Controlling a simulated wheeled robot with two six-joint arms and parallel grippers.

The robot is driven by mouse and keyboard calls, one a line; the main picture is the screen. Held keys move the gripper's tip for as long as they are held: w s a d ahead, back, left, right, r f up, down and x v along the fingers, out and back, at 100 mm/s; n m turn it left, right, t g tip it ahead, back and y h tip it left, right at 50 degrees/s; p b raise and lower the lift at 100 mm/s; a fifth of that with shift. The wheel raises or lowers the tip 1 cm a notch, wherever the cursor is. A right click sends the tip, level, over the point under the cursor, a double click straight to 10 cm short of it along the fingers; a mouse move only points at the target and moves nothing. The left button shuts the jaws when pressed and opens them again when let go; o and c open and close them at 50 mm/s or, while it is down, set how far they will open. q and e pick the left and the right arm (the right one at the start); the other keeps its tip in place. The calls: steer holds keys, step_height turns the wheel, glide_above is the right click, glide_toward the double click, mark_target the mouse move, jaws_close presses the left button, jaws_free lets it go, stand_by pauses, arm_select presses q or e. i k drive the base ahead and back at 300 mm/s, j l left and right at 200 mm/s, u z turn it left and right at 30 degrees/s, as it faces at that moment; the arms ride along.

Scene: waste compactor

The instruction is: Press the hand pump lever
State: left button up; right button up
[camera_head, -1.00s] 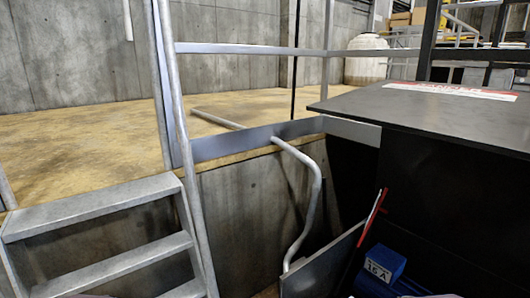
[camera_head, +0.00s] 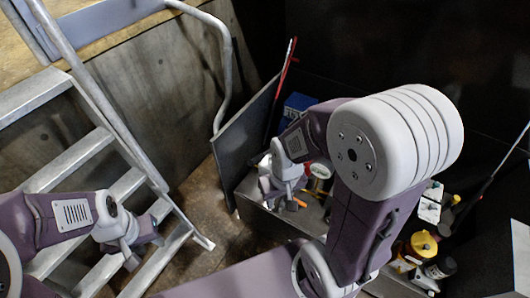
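A thin red rod with a pale tip (camera_head: 283,76) stands tilted behind the grey panel in the middle. A thin dark rod with a pale tip (camera_head: 507,155) slants up at the right edge. I cannot tell which of these, if either, is the hand pump lever. My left gripper (camera_head: 132,254) hangs in front of the ladder, clear of both rods. My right gripper (camera_head: 283,198) is over the near end of the grey box, below the red rod and apart from it. The fingers of both are too small and shaded to tell whether they are open.
A metal ladder (camera_head: 82,160) and a bent grey handrail (camera_head: 226,62) are at the left. A grey panel (camera_head: 247,128) stands upright in the middle. A blue box (camera_head: 298,103), a red-and-white can (camera_head: 320,172) and a yellow-topped container (camera_head: 424,243) crowd the right.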

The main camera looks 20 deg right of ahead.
mark_target(256, 159)
steer(key=z, duration=1.05)
steer(key=i+j+z, duration=0.1)
steer(key=i+z, duration=0.2)
steer(key=i+j+z, duration=0.25)
steer(key=k+l, duration=0.1)
